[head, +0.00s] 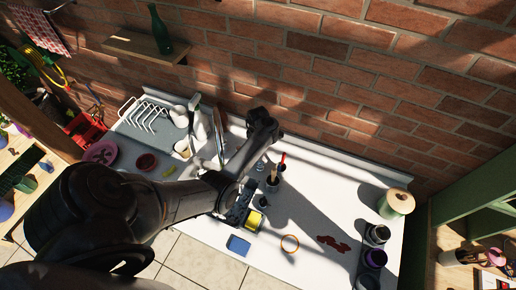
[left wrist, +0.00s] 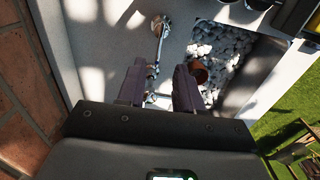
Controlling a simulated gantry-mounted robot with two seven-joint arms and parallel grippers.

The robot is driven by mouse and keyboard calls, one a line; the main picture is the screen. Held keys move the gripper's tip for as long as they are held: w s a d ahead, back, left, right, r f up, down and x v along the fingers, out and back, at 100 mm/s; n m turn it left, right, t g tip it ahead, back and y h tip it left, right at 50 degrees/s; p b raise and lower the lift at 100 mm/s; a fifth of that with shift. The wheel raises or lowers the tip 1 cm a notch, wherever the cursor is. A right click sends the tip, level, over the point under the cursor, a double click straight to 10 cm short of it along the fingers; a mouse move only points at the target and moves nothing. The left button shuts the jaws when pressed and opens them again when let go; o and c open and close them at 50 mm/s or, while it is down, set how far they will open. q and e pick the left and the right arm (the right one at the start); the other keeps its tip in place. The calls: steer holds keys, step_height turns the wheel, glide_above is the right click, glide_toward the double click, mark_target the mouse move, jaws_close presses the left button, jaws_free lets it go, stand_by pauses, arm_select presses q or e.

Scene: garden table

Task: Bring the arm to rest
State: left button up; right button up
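My left arm comes in from the left in the head view and reaches over the white counter (head: 305,215). Its dark end (head: 262,128) is close to the brick wall; the fingers are hard to make out there. In the left wrist view my left gripper (left wrist: 160,78) is open, with its two dark fingers apart and nothing seen between them but the background. A metal tap (left wrist: 160,28) shows beyond the fingers, and a brown round thing (left wrist: 199,73) shows beside the right finger. My right gripper is in neither view.
A dish rack (head: 148,115) stands left of my arm. A shelf (head: 140,48) with a green bottle (head: 160,30) is on the wall.

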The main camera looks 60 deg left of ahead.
arm_select(q)
steer(key=shift+s, duration=0.1)
stand_by(0.3)
steer(key=s+d+r+m+t, duration=0.1)
steer(key=s+d+r+m, duration=0.3)
steer(key=d+m, duration=0.5)
steer(key=s+d+r+m+t, duration=0.1)
steer(key=s+d+r+m, duration=0.4)
steer(key=s+d+m, duration=0.2)
steer(key=s+d+r+m+t, duration=0.1)
steer(key=s+d+r+m, duration=0.3)
steer(key=d+m, duration=0.6)
steer(key=s+d, duration=0.2)
steer(key=d, duration=0.3)
steer(key=shift+r+m+t, duration=0.3)
steer(key=shift+m, duration=0.1)
